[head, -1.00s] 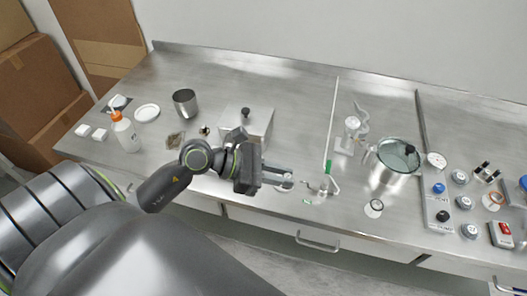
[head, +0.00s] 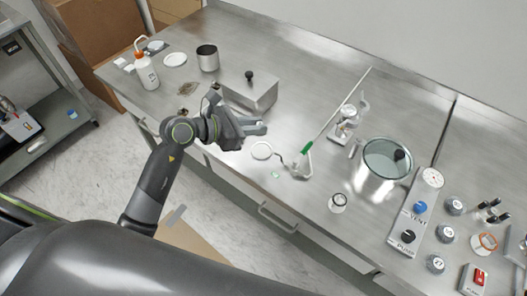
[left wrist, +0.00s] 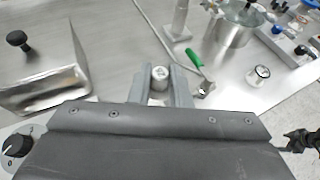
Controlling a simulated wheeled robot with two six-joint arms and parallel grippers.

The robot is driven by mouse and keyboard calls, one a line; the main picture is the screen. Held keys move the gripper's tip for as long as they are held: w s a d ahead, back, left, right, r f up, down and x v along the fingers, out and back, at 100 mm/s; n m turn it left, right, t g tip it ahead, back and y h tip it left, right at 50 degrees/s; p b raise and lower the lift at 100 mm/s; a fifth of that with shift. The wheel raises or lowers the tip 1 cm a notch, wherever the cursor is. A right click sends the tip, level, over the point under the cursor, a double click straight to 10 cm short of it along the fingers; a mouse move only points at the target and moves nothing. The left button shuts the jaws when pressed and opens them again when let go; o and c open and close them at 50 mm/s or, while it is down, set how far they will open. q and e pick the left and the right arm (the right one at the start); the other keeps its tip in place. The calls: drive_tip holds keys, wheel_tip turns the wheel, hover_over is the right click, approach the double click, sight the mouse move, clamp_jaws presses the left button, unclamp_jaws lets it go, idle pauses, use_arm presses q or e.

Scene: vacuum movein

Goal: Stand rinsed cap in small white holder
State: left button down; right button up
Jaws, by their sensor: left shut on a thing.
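My left gripper (head: 262,128) is held above the front of the steel bench, just right of the lidded steel box. In the left wrist view its fingers (left wrist: 160,92) are shut on a small pale, round-topped piece (left wrist: 160,76), apparently the cap. In the head view the fingers hide this piece. Two small white blocks (head: 124,65) lie at the bench's far left, well away from the gripper. I cannot tell whether one is the white holder. A dark jointed part (left wrist: 301,140) at the wrist view's right edge may be my right gripper; its jaws are unclear.
The lidded steel box (head: 250,92) stands close to my left gripper. A shelf (head: 50,125) is far left.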

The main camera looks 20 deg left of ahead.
use_arm(q)
hover_over(257, 153)
wheel_tip(257, 153, down, 6)
drive_tip(key=shift+a+r, duration=0.1)
drive_tip(key=shift+a, duration=0.05)
wheel_tip(257, 153, down, 4)
drive_tip(key=shift+f+p, duration=0.25)
drive_tip(key=shift+p, duration=0.1)
use_arm(e)
drive_tip(key=shift+s+a+r, duration=0.25)
drive_tip(key=shift+a+r, duration=0.15)
drive_tip(key=shift+a, duration=0.25)
use_arm(q)
drive_tip(key=shift+f, duration=0.15)
drive_tip(key=c, duration=1.5)
unclamp_jaws()
drive_tip(key=shift+o, duration=0.8)
use_arm(e)
drive_tip(key=shift+w+a+f, duration=0.1)
drive_tip(key=shift+a+f, duration=0.1)
drive_tip(key=shift+a, duration=0.2)
